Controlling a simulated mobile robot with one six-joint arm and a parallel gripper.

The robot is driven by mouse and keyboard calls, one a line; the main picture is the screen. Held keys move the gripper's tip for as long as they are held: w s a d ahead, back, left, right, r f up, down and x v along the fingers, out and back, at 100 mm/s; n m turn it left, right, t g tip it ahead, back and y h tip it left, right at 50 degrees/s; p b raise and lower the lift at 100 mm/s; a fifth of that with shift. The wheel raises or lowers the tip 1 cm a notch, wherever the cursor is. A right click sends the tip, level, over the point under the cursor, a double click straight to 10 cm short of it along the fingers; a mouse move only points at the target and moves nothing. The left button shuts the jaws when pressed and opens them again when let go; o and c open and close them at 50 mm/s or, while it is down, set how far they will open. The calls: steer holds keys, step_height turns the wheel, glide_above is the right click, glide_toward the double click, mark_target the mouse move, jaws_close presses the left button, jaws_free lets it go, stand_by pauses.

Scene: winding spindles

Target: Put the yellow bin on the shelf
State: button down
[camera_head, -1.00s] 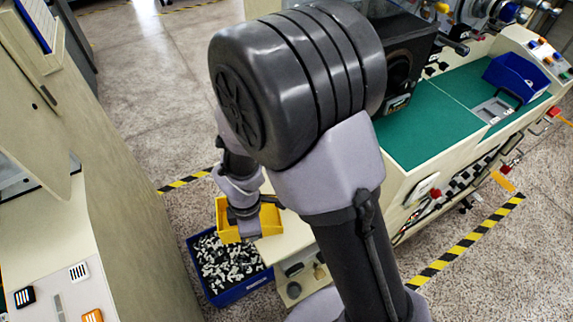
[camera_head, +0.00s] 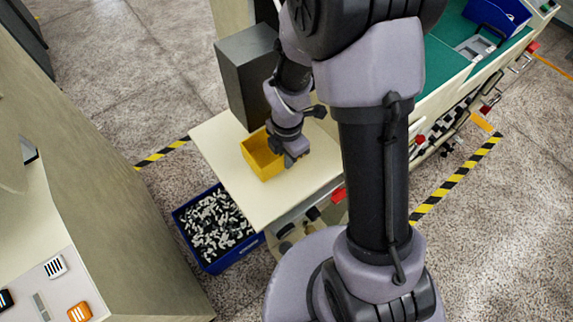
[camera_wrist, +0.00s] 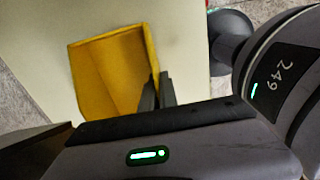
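The yellow bin (camera_head: 258,158) is over the left part of the cream shelf (camera_head: 225,150), open side up; I cannot tell whether its base touches the board. My gripper (camera_head: 291,158) is at the bin's right side. In the wrist view, the yellow bin (camera_wrist: 110,75) shows its empty inside, with the cream shelf (camera_wrist: 40,40) beneath. There my gripper's dark fingers (camera_wrist: 157,92) are closed on the bin's right wall, one on each side.
A blue crate (camera_head: 183,222) full of black and white parts stands on the floor below the shelf's left edge. A dark grey box (camera_head: 247,80) stands behind the bin. A beige cabinet (camera_head: 110,200) is at left. Free board lies in front of the bin.

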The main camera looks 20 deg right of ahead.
step_height(320, 180, down, 3)
steer(key=shift+a+f+b, duration=0.1)
steer(key=shift+b, duration=0.4)
steer(key=shift+r, duration=0.2)
steer(key=shift+f, duration=0.15)
steer(key=c, duration=1.6)
jaws_free()
steer(key=shift+c, duration=0.2)
